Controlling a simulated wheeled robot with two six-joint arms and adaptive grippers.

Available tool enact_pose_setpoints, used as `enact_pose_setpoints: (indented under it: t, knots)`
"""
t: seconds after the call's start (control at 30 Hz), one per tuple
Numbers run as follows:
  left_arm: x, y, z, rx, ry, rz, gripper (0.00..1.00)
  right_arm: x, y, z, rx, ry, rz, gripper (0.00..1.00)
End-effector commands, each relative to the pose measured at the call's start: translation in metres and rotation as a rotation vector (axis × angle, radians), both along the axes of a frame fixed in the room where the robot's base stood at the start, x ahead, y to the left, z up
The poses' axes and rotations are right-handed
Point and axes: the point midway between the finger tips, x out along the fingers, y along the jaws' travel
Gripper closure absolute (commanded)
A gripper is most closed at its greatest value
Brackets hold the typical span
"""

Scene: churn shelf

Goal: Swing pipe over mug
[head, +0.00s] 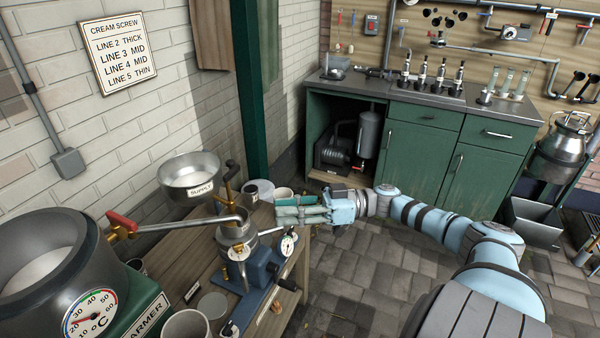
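A grey metal pipe (180,225) runs from the red-handled tap (122,224) on the dark round warmer at the left. Its free end is over or beside the small metal bowl of the blue-based machine on the bench. A pale mug (187,325) stands at the bench's front edge, cut by the bottom of the picture. Another pale cup (284,194) stands at the bench's far end. My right gripper (289,210) reaches in from the right beside this cup, apart from the pipe. Its fingers show side-on, and their gap is unclear. My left gripper is out of view.
A metal supply bowl (190,176) stands above the bench behind the pipe. A green post (251,90) rises behind the bench. Green cabinets (425,155) stand at the back. Paved floor right of the bench is free.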

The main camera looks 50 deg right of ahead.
Motion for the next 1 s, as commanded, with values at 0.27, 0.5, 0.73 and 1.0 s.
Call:
enact_pose_setpoints:
  t: [0.27,0.5,0.73,1.0]
  knots:
    - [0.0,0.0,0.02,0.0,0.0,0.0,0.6,0.022,-0.045,-0.054,-0.025,-0.015,-0.339,0.68]
    - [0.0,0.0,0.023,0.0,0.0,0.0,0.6,0.023,-0.061,-0.083,-0.057,0.005,-0.457,0.68]
    - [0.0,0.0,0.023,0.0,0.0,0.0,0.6,0.024,-0.061,-0.085,-0.059,0.006,-0.461,0.68]
    - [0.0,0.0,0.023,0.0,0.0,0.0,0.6,-0.017,-0.092,-0.232,-0.219,0.223,-0.812,1.0]
